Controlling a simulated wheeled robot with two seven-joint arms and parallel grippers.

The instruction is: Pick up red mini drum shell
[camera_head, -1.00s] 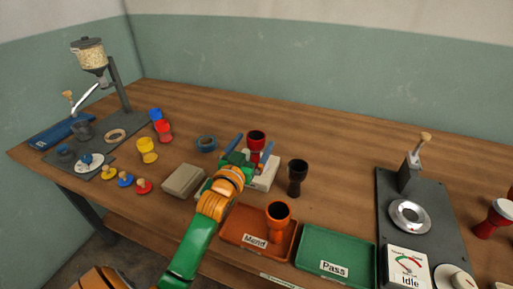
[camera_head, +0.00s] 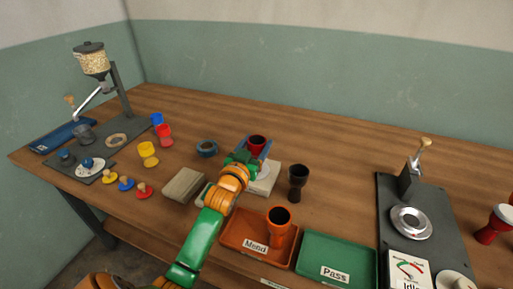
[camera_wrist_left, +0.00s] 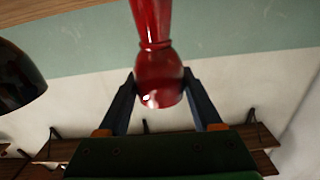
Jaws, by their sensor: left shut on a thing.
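The dark red goblet-shaped drum shell (camera_head: 257,142) stands upright near the middle of the table, by a pale block. My left gripper (camera_head: 250,153) reaches it from the front and is shut on it. In the left wrist view, the red shell (camera_wrist_left: 152,30) sits between the two dark fingers, which touch its rounded part from both sides. The gripper hides the shell's lower part in the head view, so I cannot tell whether it is off the surface. My right gripper is not in view.
A black shell (camera_head: 298,178) stands close to the right. An orange shell (camera_head: 278,222) stands in the orange Mend tray (camera_head: 232,238), beside the green Pass tray (camera_head: 345,247). Free table lies behind.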

